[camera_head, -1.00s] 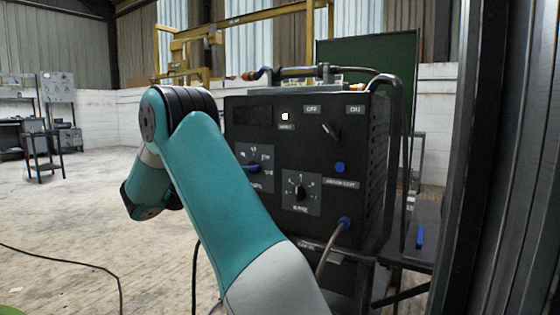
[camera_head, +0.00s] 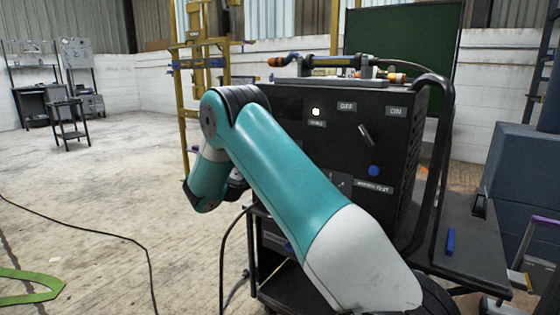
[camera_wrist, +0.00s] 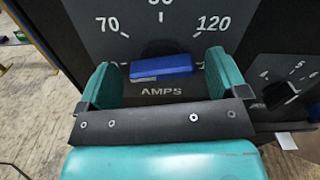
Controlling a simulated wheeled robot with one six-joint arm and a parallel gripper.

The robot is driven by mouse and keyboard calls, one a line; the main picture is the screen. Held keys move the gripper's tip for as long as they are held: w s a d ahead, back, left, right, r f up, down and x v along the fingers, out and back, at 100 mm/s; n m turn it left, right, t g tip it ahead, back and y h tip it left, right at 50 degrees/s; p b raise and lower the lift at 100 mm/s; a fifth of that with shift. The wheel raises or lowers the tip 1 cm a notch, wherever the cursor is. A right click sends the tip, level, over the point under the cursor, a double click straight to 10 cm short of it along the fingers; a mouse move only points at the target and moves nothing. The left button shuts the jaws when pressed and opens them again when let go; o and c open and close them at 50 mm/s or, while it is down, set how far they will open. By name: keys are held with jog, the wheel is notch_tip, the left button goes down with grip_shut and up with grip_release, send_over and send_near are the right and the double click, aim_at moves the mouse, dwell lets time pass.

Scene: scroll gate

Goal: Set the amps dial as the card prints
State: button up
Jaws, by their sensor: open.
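The amps dial (camera_wrist: 162,67) shows in the wrist view as a blue bar lying nearly level on a grey plate, above the label AMPS. The figures 70 and 120 stand left and right above it; the top figure is cut off. My gripper (camera_wrist: 163,58) is open, with one teal finger on each side of the blue bar and a gap visible at both sides. In the head view my arm hides the amps dial. I cannot make out a printed card in either view.
The black machine (camera_head: 400,150) has a lever (camera_head: 365,135) under OFF and ON signs, a lit lamp (camera_head: 316,112) and a blue button (camera_head: 374,171). A second, black knob (camera_wrist: 280,97) is right in the wrist view. A cable (camera_head: 110,236) lies on the floor at left.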

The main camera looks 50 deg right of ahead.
jog(key=c, duration=0.9)
jog(key=shift+c, duration=0.2)
